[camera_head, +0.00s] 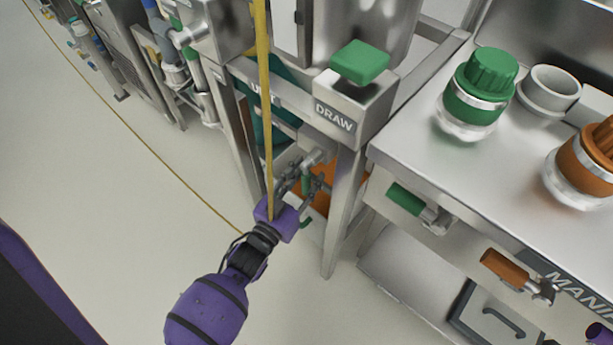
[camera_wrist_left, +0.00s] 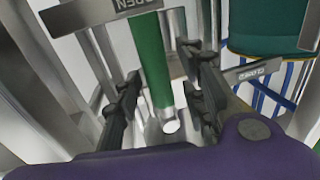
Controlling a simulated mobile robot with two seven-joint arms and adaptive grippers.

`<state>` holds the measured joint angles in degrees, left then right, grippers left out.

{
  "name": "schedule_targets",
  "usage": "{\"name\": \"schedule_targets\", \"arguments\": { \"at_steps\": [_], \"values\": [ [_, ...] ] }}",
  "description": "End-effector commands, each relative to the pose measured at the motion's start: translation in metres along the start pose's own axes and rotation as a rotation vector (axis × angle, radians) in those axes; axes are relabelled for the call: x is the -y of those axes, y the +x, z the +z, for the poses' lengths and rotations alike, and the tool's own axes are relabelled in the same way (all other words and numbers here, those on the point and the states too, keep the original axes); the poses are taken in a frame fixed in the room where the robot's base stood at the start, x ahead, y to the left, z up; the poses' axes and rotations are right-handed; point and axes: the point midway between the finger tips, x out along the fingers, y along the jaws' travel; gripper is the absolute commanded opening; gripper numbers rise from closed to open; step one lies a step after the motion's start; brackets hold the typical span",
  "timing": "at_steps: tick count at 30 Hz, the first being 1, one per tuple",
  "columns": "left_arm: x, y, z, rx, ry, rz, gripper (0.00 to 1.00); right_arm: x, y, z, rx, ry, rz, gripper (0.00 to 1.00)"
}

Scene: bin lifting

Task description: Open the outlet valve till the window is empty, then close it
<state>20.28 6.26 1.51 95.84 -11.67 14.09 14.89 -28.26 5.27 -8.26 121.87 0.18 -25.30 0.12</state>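My left gripper (camera_head: 308,178) reaches in under the box marked DRAW (camera_head: 335,112). In the left wrist view its two dark fingers (camera_wrist_left: 162,85) stand apart, one on each side of a green valve handle (camera_wrist_left: 150,62). Gaps show between the handle and both fingers, so the gripper is open around it. The handle hangs down with a pale round end, below a plate with partly cut-off upside-down lettering (camera_wrist_left: 130,8). In the head view the handle is mostly hidden by the gripper. I cannot make out the window's level. My right gripper's fingers are not in view.
A steel bench (camera_head: 420,150) at the right carries a green-capped jar (camera_head: 475,92), an orange-capped jar (camera_head: 585,165) and a grey cup (camera_head: 548,92). Green (camera_head: 405,198) and orange (camera_head: 505,268) handles stick out from its front. Frame posts flank my left gripper.

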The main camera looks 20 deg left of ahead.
Motion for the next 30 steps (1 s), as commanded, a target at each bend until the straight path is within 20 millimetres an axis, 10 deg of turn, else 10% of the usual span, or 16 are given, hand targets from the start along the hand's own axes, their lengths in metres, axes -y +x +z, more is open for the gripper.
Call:
{"name": "schedule_targets", "arguments": {
  "at_steps": [8, 16, 30],
  "values": [
    [0.0001, 0.0014, -0.0002, 0.0, 0.001, 0.0, 0.37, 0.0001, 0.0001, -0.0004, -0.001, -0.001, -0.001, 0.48],
    [0.0, 0.0012, -0.0002, 0.0, 0.001, 0.0, 0.01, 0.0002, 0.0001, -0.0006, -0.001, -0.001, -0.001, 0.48],
    [0.0011, 0.001, 0.0003, -0.003, 0.024, 0.0, 0.0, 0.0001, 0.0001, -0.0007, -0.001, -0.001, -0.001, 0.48]
  ]
}}
